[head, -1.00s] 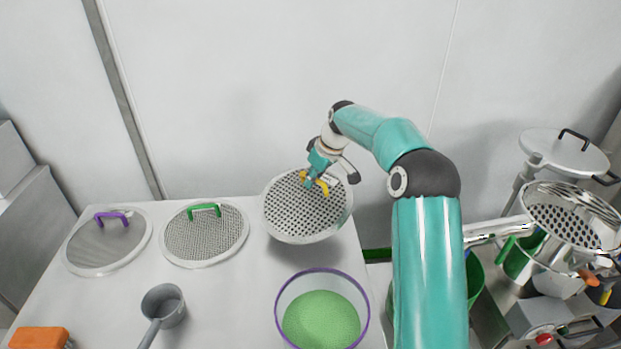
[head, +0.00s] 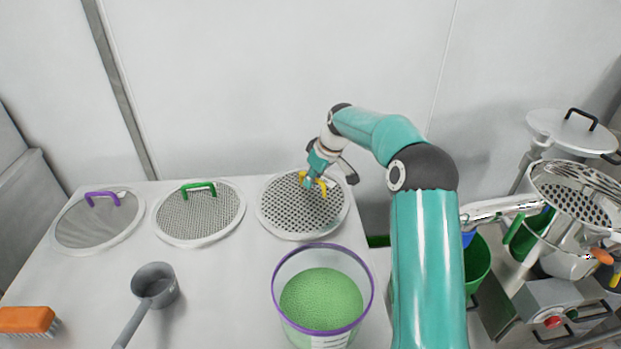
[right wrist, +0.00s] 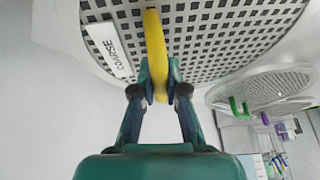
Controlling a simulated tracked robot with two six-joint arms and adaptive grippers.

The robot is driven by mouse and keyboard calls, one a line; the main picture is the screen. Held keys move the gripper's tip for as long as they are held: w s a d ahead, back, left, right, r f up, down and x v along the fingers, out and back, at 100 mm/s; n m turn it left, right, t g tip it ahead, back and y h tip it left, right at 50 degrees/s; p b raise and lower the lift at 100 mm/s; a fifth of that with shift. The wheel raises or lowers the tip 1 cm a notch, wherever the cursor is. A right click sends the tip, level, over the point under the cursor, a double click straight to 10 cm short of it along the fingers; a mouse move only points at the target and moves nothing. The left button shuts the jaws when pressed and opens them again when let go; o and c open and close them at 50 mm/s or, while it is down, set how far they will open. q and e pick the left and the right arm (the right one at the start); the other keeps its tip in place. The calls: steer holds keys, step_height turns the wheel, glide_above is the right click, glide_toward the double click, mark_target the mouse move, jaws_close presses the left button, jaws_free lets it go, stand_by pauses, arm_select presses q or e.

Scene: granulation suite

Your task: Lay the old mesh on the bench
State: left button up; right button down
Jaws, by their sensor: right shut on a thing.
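The round mesh with the yellow handle (head: 297,214) is at the right end of the row on the bench (head: 225,288), near its back right corner. It looks level and close to the bench top; I cannot tell whether it touches. My right gripper (head: 312,181) is shut on its yellow handle. In the right wrist view the fingers (right wrist: 160,92) pinch the yellow handle (right wrist: 156,50), beside a label reading COARSE (right wrist: 108,49). A green-handled mesh (head: 199,218) and a purple-handled mesh (head: 97,223) lie to its left. My left gripper is not in view.
A purple-rimmed tub of green granules (head: 322,300) stands just in front of the held mesh. A grey scoop (head: 154,286) and an orange brush (head: 27,320) are on the bench's left front. A metal machine (head: 570,225) with perforated parts stands at the right, beyond a gap.

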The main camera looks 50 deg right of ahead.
steer(key=shift+s+a+b, duration=0.2)
steer(key=shift+a+b, duration=0.1)
stand_by(0.4)
steer(key=shift+f+b, duration=0.6)
steer(key=shift+f, duration=0.25)
stand_by(0.6)
steer(key=c, duration=1.1)
jaws_free()
steer(key=shift+r, duration=0.1)
steer(key=v, duration=1.1)
steer(key=shift+s+r, duration=0.2)
steer(key=shift+r, duration=0.15)
steer(key=shift+a, duration=0.1)
